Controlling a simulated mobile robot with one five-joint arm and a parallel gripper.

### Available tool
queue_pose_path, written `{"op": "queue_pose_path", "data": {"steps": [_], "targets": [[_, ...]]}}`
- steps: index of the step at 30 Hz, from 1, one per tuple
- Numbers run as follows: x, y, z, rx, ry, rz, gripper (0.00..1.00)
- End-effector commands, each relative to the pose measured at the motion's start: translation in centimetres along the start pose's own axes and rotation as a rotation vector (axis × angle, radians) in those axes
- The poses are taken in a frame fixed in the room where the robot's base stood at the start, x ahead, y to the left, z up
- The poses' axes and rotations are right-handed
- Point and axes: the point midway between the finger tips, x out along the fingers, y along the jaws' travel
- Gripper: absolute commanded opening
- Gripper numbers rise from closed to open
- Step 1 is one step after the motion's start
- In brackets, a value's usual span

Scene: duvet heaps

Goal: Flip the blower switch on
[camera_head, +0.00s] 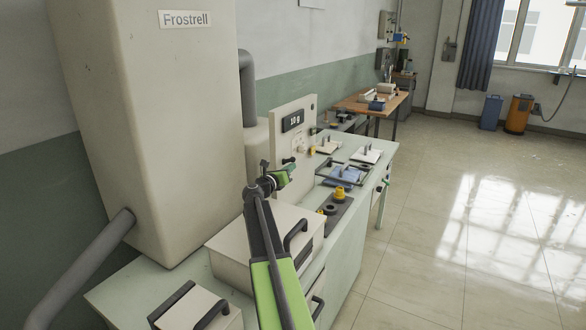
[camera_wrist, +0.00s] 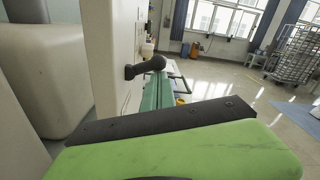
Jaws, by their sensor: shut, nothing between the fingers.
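An upright cream panel (camera_head: 292,120) with a small display reading "10 g" stands on the bench. A short black lever (camera_wrist: 146,68) sticks out from the panel's face in the wrist view; it also shows low on the panel in the head view (camera_head: 289,161). No label naming it as the blower switch can be read. My gripper (camera_head: 287,170) is shut and empty, close to the panel's lower front near the lever. In the wrist view its green and black finger fills the bottom, with the lever beyond it; contact cannot be told.
A tall cream cabinet marked Frostrell (camera_head: 150,110) stands at the left. Cream boxes with black handles (camera_head: 262,240) lie below my arm. A blue tray (camera_head: 345,174) and a yellow knobbed part (camera_head: 340,193) sit farther along the pale green bench (camera_head: 345,245). Open floor lies at the right.

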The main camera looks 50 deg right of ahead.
Motion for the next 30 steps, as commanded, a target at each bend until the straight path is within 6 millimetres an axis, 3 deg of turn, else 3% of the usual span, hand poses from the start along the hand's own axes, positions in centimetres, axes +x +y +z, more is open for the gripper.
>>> {"op": "queue_pose_path", "data": {"steps": [13, 24, 30], "targets": [[-1.2, 0.7, 0.3, 0.000, -0.004, 0.009, 0.00], [-8.2, 0.8, 0.3, 0.001, -0.002, 0.006, 0.00], [-10.1, 1.0, 0.3, 0.001, -0.001, 0.005, 0.00]]}}
